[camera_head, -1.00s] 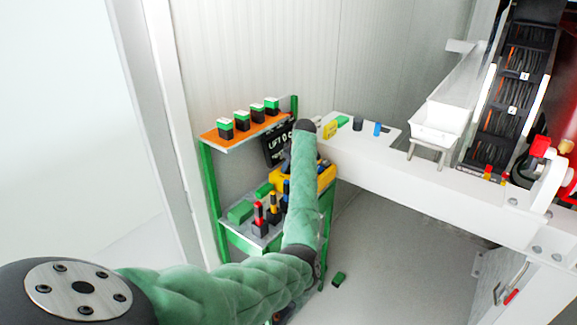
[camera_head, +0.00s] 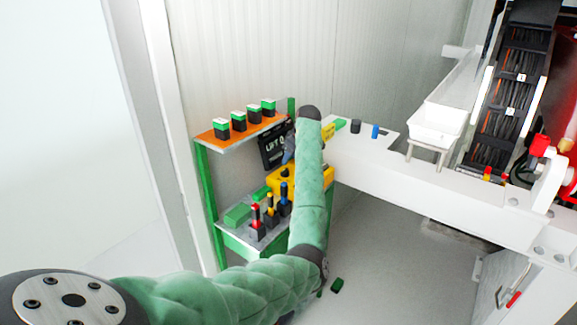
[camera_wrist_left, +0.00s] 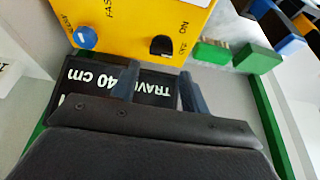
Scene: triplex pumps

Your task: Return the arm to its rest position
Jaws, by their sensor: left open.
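My left arm, in a green padded sleeve, rises from the bottom left of the head view, its far end in front of the green shelf rack (camera_head: 207,195). My left gripper (camera_wrist_left: 158,88) is open, with two dark fingers apart and nothing seen between them. In the left wrist view the fingers lie over a black sign (camera_wrist_left: 100,82) reading "40 cm", just short of a yellow control box (camera_wrist_left: 135,25) with a blue knob and a black switch. In the head view the forearm partly hides the box (camera_head: 318,178) and the gripper. My right gripper is not in view.
Several green-topped black blocks (camera_head: 238,121) stand on the orange upper shelf. Red, yellow and blue-handled items (camera_head: 270,210) stand lower.

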